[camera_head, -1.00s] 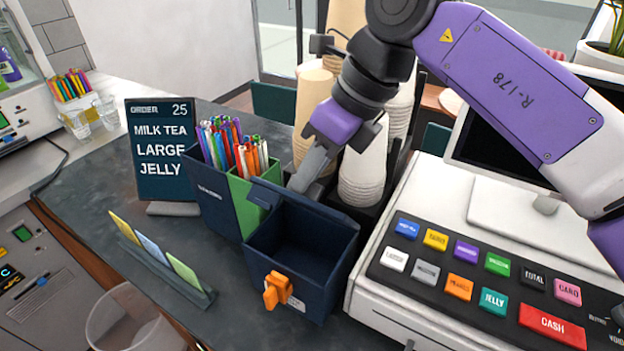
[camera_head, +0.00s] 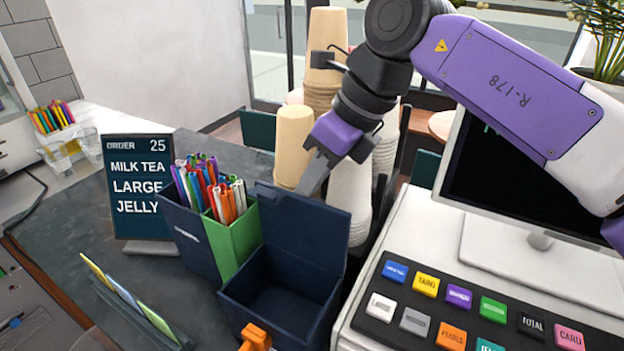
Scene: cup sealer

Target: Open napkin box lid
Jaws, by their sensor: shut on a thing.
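The dark blue napkin box (camera_head: 280,305) stands in the middle of the counter, with an orange latch (camera_head: 256,338) on its front. Its lid (camera_head: 299,232) is raised and stands about upright at the back of the box, so the empty-looking inside shows. My gripper (camera_head: 312,186) is at the top edge of the lid, its grey fingers pointing down. The fingers appear shut on the lid edge, but the exact contact is partly hidden.
A blue and green straw holder (camera_head: 226,243) touches the box's left side. Stacked cups (camera_head: 350,195) stand close behind the lid. A cash register (camera_head: 400,330) is to the right. A card stand (camera_head: 130,318) and an order sign (camera_head: 139,187) are to the left.

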